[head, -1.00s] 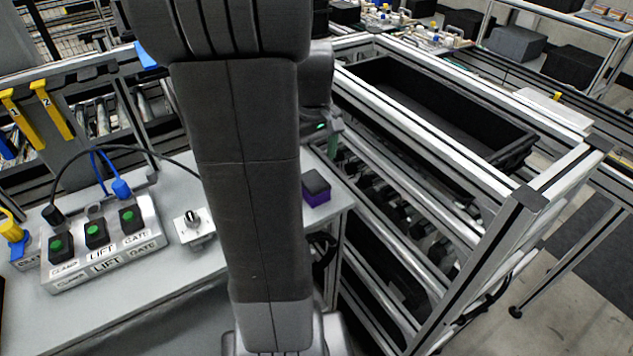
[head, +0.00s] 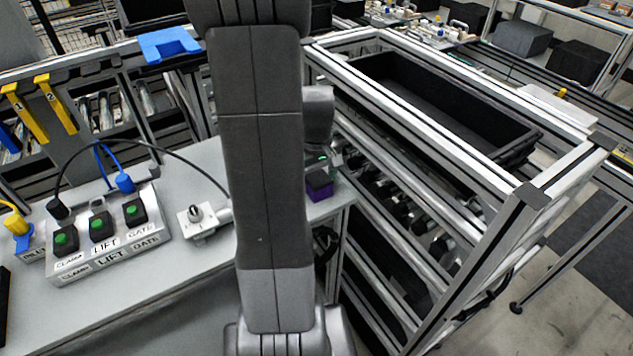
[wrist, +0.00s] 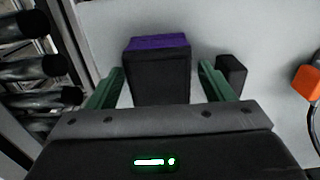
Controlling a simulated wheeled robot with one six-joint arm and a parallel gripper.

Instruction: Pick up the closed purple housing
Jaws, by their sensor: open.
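The closed purple housing (head: 319,190) sits near the right end of the grey bench, with a black top and purple lower sides. In the wrist view the housing (wrist: 158,72) shows its black face and a purple strip along its far edge. My gripper (wrist: 162,80) is open, with one green finger on each side of the housing and gaps visible between. I cannot tell how far the fingers are above the bench. In the head view my arm hides most of the gripper, which is just beside the housing.
A control box (head: 105,235) with green buttons and a small switch box (head: 202,218) with a knob stand on the bench. A small black block (wrist: 231,72) lies right of the right finger. A framed rack with a black bin (head: 440,105) stands to the right.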

